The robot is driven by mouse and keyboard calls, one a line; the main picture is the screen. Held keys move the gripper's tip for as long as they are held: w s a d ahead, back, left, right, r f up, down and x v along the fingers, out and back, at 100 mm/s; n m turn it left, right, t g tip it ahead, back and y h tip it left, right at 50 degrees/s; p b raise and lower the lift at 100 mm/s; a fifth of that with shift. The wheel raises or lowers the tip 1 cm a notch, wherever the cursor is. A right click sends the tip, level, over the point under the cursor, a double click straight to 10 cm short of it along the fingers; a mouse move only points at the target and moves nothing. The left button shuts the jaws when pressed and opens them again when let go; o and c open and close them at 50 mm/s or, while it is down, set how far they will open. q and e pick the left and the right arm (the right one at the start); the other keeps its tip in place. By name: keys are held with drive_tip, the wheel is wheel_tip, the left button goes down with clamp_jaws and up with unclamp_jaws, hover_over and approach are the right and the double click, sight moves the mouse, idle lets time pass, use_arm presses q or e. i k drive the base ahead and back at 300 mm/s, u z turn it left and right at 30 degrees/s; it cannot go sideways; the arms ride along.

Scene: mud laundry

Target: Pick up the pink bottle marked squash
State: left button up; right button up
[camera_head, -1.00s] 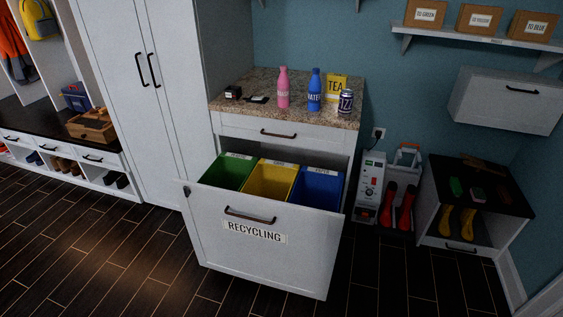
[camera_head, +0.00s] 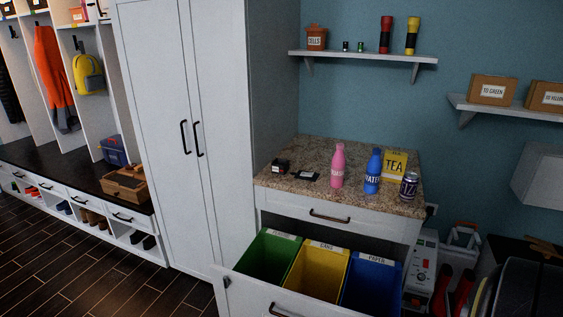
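The pink bottle (camera_head: 338,166) stands upright on the speckled stone counter (camera_head: 300,156), towards the middle. Its white lettering is too small to read. A blue bottle (camera_head: 373,172) stands to its right, with a yellow TEA box (camera_head: 394,165) behind and a dark can (camera_head: 409,186) at the counter's right end. Neither gripper shows in the head view. A dark rounded part at the lower right looks like one of my arm links.
Below the counter, an open pull-out drawer (camera_head: 232,290) holds green (camera_head: 268,256), yellow (camera_head: 317,271) and blue (camera_head: 371,284) bins and sticks out in front. Small dark items (camera_head: 281,166) lie left of the bottle. A wall shelf (camera_head: 365,56) hangs above. A tall cabinet (camera_head: 185,100) stands left.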

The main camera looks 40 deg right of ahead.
sight(339, 161)
drive_tip(key=z, duration=0.1)
drive_tip(key=i, duration=0.85)
drive_tip(key=z, duration=0.5)
